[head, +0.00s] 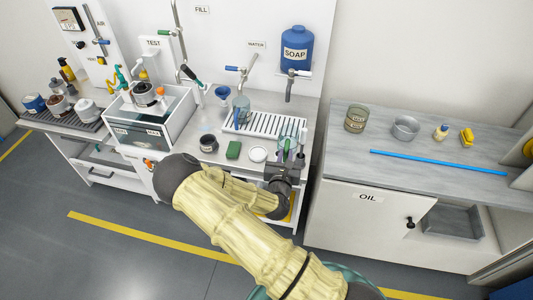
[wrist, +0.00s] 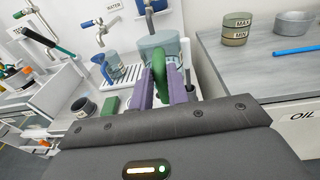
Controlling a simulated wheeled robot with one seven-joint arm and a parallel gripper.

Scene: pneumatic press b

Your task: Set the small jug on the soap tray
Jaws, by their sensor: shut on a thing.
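A grey-blue jug with a green handle (wrist: 158,44) is in my gripper (wrist: 163,85). The purple fingers are shut on its handle. In the head view my gripper (head: 287,153) is at the right end of the worktop, and the held jug is partly hidden. A white slatted tray (head: 265,122) lies below the soap tap (head: 289,88), and the held jug is at its right end. I cannot tell whether the jug touches the tray. Another jug with a blue handle (head: 241,110) stands at the tray's left end; it also shows in the wrist view (wrist: 113,68).
A blue soap container (head: 296,50) hangs above the soap tap. A dark cup (head: 208,143), a green block (head: 233,150) and a white round dish (head: 258,155) stand along the worktop front. The oil bench (head: 400,165) is to the right, across a gap.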

